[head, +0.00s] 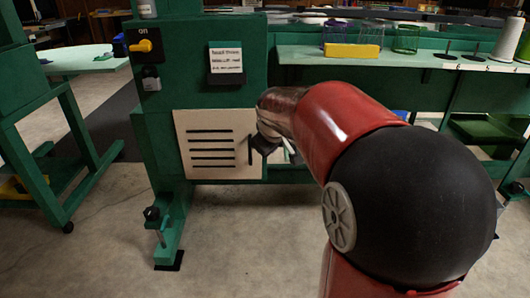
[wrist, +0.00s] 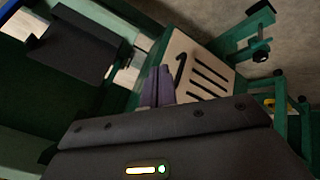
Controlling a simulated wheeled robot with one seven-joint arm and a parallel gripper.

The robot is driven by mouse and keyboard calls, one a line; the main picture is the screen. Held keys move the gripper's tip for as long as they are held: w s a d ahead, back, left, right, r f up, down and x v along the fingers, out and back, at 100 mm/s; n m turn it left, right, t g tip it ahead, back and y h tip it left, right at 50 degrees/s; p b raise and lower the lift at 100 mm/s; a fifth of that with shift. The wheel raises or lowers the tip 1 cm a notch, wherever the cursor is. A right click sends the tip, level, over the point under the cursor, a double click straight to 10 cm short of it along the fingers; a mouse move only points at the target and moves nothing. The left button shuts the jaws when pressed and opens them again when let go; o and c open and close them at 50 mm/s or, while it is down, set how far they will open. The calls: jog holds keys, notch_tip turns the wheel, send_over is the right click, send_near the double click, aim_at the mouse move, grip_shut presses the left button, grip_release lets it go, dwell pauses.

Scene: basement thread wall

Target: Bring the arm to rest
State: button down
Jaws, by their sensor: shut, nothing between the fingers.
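My gripper (wrist: 158,73) is shut and empty in the wrist view, its two purple-grey fingers together. They point toward a beige slotted panel (wrist: 182,48) with a dark handle. In the head view, my red and black arm reaches forward to the right edge of the same beige panel (head: 210,125). My gripper is mostly hidden there by the arm, close to the black handle (head: 250,150). I cannot tell whether it touches the handle. The panel looks flush with the green cabinet (head: 195,90).
A yellow switch (head: 145,45) marked ON and a paper notice (head: 226,58) are on the cabinet. A green shelf (head: 400,59) with a yellow block (head: 352,51) and baskets runs right. A green table (head: 85,62) stands left. The floor in front is clear.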

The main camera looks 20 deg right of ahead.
jog(key=s+a+f+m+y, duration=0.1)
jog(key=s+a, duration=0.3)
jog(key=s, duration=0.4)
jog(key=s+a+f+m+y, duration=0.1)
jog(key=s+a+m, duration=0.1)
jog(key=s, duration=0.7)
jog(key=s+a+f+m+g, duration=0.1)
jog(key=s+a, duration=0.4)
jog(key=s, duration=0.4)
jog(key=shift+s+a+m+y, duration=0.2)
jog(key=shift+a+m+y, duration=0.1)
jog(key=shift+a+y, duration=0.1)
